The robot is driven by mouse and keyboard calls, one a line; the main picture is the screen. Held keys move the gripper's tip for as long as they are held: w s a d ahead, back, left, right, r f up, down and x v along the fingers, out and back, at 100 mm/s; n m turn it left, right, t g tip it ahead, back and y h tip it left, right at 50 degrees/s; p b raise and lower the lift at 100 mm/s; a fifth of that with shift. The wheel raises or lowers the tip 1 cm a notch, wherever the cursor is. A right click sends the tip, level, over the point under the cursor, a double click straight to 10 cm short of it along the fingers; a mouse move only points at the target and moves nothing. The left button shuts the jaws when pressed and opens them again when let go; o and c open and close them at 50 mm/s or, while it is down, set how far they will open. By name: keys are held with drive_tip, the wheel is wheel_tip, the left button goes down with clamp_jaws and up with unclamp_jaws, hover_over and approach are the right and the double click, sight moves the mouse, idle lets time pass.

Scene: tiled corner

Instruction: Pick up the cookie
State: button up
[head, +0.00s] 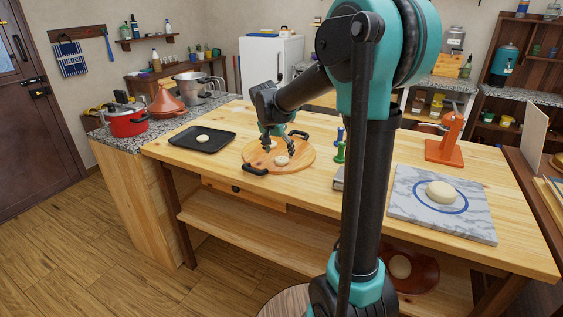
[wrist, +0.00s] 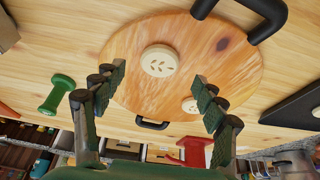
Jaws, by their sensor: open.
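A pale round cookie (head: 281,160) lies on a round wooden board (head: 252,156) with black handles. In the wrist view the cookie (wrist: 160,60) has a stamped leaf pattern and lies flat near the middle of the board (wrist: 225,70). A second pale disc (wrist: 190,105) lies on the board, partly hidden by a finger. My gripper (head: 280,147) is above the board with its fingers pointing down. In the wrist view my gripper (wrist: 157,88) is open and empty, its fingers spread apart, with the patterned cookie beyond the fingertips.
A black tray (head: 185,145) with a pale disc stands left of the board. Green and blue small objects (head: 340,150) stand to its right; a green dumbbell-shaped one (wrist: 57,93) shows in the wrist view. A marble slab (head: 405,205) with dough lies at right.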

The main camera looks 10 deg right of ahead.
sight(281, 159)
drive_tip(key=x, duration=0.3)
drive_tip(key=shift+f, duration=0.2)
drive_tip(key=c, duration=1.1)
